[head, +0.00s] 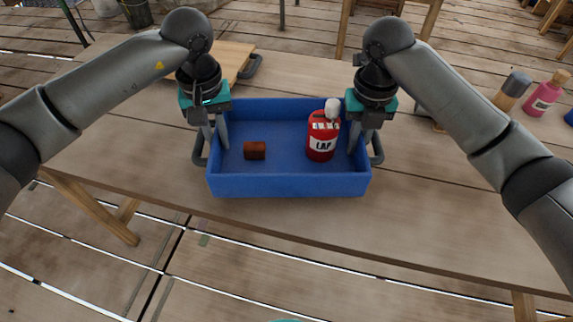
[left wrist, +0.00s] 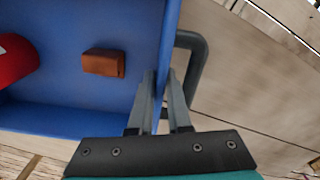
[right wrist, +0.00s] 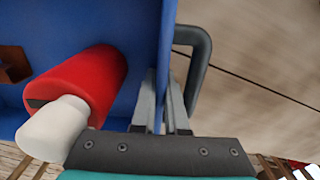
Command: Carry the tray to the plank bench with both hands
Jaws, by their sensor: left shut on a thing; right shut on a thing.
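A blue tray (head: 290,186) with grey side handles is at the front edge of the wooden table (head: 450,200); whether it touches the top is hard to tell. Inside it are a small brown block (head: 254,150) and a red container (head: 321,140) with a white top and a label. My left gripper (head: 217,140) is shut on the tray's left wall, beside the handle, as the left wrist view (left wrist: 165,95) also shows. My right gripper (head: 360,138) is shut on the right wall, beside its handle, seen too in the right wrist view (right wrist: 163,95).
A wooden board (head: 228,62) lies behind the left arm. Plank floor shows in front.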

